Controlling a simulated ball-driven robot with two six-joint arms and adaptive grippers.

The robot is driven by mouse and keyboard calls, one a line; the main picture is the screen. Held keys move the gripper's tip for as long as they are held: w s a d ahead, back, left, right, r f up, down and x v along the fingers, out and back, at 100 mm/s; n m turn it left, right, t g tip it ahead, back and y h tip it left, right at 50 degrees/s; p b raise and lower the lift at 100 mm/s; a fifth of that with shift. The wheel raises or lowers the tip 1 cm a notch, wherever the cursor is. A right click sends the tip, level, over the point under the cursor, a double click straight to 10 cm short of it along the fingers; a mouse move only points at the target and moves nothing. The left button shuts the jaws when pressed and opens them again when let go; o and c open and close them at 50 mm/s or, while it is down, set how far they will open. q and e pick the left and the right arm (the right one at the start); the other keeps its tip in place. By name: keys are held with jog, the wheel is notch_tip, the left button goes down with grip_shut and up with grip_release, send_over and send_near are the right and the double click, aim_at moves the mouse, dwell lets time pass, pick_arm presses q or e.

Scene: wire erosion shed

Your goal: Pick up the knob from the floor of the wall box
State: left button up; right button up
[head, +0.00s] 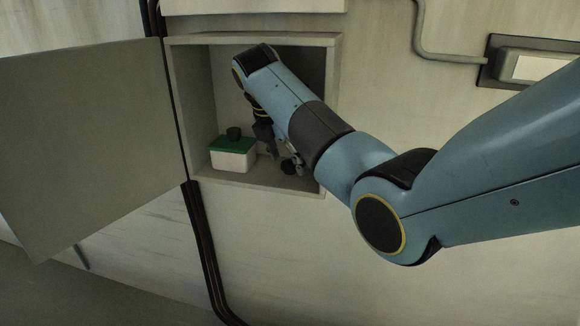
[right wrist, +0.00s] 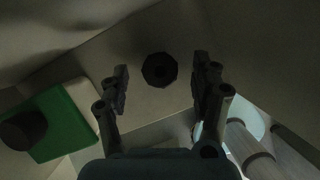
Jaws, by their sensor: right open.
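The knob (head: 288,167) is small, dark and round, and lies on the floor of the wall box (head: 198,120) near its front right. In the right wrist view the knob (right wrist: 159,70) looks many-sided with a darker centre. My right gripper (head: 283,155) reaches into the box just above and beside the knob, partly hidden by my own arm. In the right wrist view the right gripper (right wrist: 161,84) is open, with one finger to each side of the knob and a gap on both sides. My left gripper is in neither view.
A white container with a green lid (head: 219,143) and dark top stands left of the knob; the green lid (right wrist: 72,112) also shows in the right wrist view. The box's door (head: 90,140) stands open leftward. A dark cable (head: 203,250) runs below the box.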

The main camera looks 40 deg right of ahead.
jog(key=shift+d+f, duration=0.15)
jog(key=shift+f, duration=0.35)
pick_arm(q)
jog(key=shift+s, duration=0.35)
pick_arm(e)
jog(key=shift+w+f, duration=0.1)
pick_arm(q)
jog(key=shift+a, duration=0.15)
pick_arm(e)
jog(key=c, duration=1.2)
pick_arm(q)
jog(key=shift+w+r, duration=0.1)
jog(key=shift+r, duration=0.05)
pick_arm(e)
jog(key=shift+r, duration=0.2)
